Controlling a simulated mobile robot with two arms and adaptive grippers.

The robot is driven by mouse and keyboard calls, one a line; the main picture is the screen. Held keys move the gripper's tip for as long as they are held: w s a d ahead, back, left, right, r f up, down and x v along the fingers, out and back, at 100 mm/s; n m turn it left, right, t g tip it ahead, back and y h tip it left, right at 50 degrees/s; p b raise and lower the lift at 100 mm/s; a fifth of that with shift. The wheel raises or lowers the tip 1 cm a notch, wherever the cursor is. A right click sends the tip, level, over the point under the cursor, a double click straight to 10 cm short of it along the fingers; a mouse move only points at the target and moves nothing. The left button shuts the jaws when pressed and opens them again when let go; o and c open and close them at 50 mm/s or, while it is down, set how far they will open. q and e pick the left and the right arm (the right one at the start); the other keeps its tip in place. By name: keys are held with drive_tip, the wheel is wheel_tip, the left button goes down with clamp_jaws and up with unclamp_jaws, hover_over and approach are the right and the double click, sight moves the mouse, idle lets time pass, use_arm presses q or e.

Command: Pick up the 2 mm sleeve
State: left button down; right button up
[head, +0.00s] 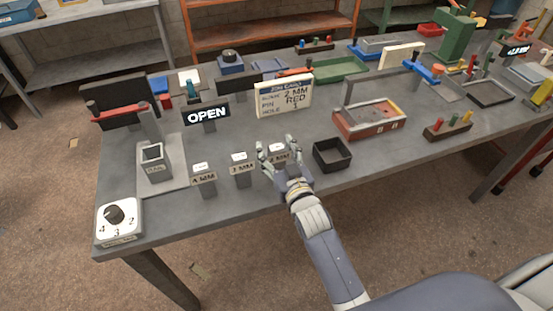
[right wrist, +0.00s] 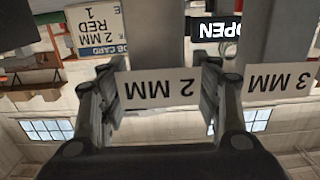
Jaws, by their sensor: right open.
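The 2 mm sleeve (head: 281,154) is a grey upright piece with a "2 MM" label, at the right end of a row near the table's front edge. My right gripper (head: 277,148) is open around it, one finger on each side. In the right wrist view, which is upside down, the label (right wrist: 160,89) sits between the open fingers (right wrist: 161,80); I cannot tell whether they touch it. The fingers partly hide the sleeve in the head view. My left gripper is not in view.
The 3 MM piece (head: 242,170) and the 4 MM piece (head: 203,183) stand left of it. A dark open box (head: 332,155) stands close on the right. Behind is a job card (head: 284,96) reading 2 MM, red, 1, and an "OPEN" sign (head: 207,115).

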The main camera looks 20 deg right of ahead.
clamp_jaws()
drive_tip(key=shift+r, duration=0.15)
